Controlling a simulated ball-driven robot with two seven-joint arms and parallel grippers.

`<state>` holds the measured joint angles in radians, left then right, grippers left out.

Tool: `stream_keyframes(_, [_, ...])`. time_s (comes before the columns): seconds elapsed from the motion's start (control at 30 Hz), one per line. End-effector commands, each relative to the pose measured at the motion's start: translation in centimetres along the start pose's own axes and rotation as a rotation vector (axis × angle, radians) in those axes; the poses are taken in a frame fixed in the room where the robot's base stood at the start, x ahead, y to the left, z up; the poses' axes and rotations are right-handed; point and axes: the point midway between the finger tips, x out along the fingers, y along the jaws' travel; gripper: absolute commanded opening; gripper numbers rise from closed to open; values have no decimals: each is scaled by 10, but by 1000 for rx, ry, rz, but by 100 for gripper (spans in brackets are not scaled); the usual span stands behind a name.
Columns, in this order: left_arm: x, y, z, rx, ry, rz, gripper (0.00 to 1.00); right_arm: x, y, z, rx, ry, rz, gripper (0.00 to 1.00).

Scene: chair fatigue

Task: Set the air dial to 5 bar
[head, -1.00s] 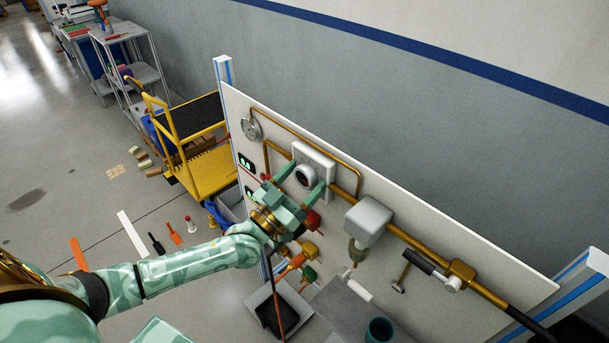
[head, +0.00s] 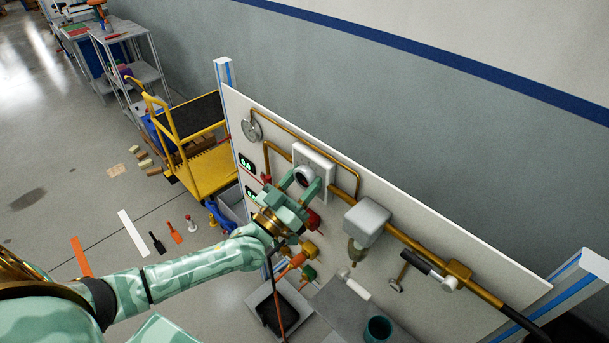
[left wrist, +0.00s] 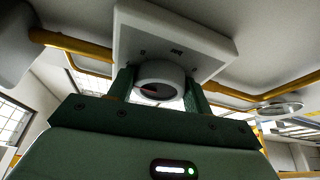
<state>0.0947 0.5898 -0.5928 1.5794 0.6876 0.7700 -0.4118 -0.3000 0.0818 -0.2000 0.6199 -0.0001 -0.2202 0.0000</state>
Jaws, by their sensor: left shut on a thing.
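The air dial is a round white knob with a dark face (head: 304,175), mounted on a square white plate (head: 326,165) on the upright board. My left gripper (head: 302,184) reaches up to it from below left and is shut on the dial, one finger on each side. In the left wrist view the dial (left wrist: 158,80) sits between the two green fingers, with a reddish pointer line on its dark face. The right gripper is out of view.
A round gauge (head: 251,130) and green-lit displays (head: 247,162) are left of the dial. Brass pipes and a grey box (head: 366,221) are on the board (head: 450,255). Below stand a tray (head: 262,300) and a dark green cup (head: 378,329). A yellow cart (head: 205,165) stands left.

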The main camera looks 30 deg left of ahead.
Motion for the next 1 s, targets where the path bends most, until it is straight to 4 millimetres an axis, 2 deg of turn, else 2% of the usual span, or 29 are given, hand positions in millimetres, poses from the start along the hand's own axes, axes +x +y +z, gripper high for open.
stream_keyframes(0.7, [2, 2, -5, -604, 0, -252, 27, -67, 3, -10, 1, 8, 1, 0])
stream_keyframes(1.0, [2, 2, -4, -815, 2, -339, 27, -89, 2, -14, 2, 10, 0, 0])
